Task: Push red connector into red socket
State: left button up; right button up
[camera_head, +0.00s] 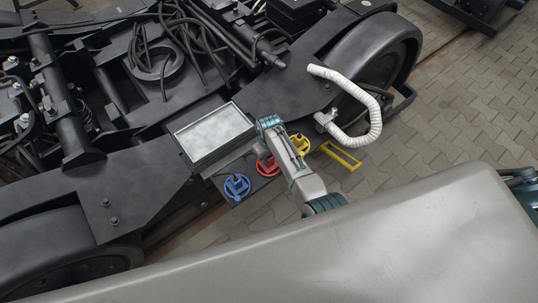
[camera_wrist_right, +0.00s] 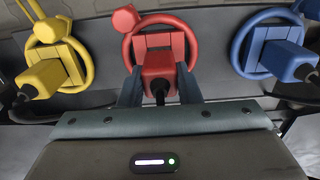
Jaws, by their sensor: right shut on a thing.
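The red connector (camera_wrist_right: 158,72) is a blocky plug with a dark cable stub, in the middle of the right wrist view. My right gripper (camera_wrist_right: 160,90) is shut on it, one finger on each side. The red socket (camera_wrist_right: 191,44), with a round red ring and a small red knob, lies directly behind the connector. The connector overlaps the socket's lower middle; I cannot tell how deep it sits. In the head view the red socket (camera_head: 267,167) is partly hidden by my right gripper (camera_head: 262,155). My left gripper is not in view.
A yellow socket (camera_wrist_right: 50,45) and a blue socket (camera_wrist_right: 262,38) flank the red one, each with its own plug. A grey-topped box (camera_head: 214,135) stands beside them on the black bogie frame. A white corrugated hose (camera_head: 375,115) and yellow bracket (camera_head: 341,156) are to the right.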

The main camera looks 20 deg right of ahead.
jog(key=shift+f, duration=0.5)
dwell(1.2)
jog(key=o, duration=1)
notch_tip(320, 180, up, 11)
jog(key=shift+f, duration=0.1)
